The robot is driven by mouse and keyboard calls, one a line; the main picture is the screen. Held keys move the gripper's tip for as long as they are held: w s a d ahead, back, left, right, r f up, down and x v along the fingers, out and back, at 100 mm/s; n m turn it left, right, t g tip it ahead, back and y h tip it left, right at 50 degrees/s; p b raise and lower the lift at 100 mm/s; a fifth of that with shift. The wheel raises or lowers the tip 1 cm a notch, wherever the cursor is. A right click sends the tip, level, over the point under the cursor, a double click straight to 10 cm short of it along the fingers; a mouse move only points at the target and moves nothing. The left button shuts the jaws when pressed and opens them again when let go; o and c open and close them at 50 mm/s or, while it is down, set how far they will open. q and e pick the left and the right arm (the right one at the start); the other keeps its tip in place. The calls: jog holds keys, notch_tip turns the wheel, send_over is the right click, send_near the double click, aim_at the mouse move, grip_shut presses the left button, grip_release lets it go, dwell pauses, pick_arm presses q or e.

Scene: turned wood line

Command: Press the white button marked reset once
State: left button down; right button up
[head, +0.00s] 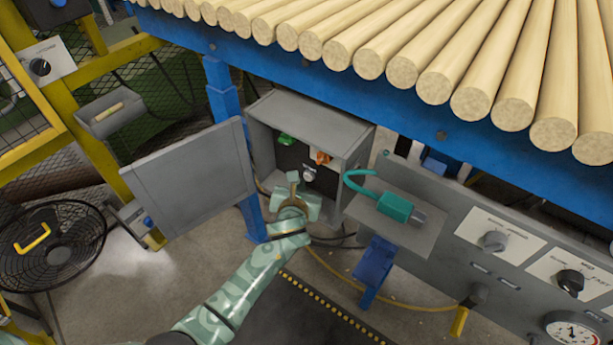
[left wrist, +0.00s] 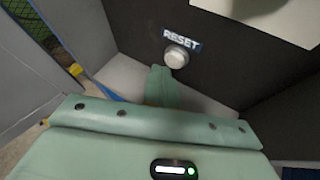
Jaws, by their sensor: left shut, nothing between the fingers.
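The white reset button (head: 309,173) is a small round knob on the dark panel inside an open grey box (head: 352,140). In the left wrist view the button (left wrist: 177,56) shows whole, with a blue label reading RESET just above it. My left gripper (head: 293,178) is shut and empty in front of the box opening. In the left wrist view its closed fingertips (left wrist: 159,72) are just below and slightly left of the button. I cannot tell for sure whether they touch it; they look apart. My right gripper is not in view.
The box door (head: 190,180) is swung open to the left. A green part (head: 287,141) and an orange part (head: 322,158) are inside the box. A teal padlock (head: 396,208) lies on a grey ledge to the right. Wooden rods rest on the blue frame above.

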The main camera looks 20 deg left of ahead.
pick_arm(q)
jog(key=shift+s+r, duration=0.15)
jog(key=shift+s, duration=0.05)
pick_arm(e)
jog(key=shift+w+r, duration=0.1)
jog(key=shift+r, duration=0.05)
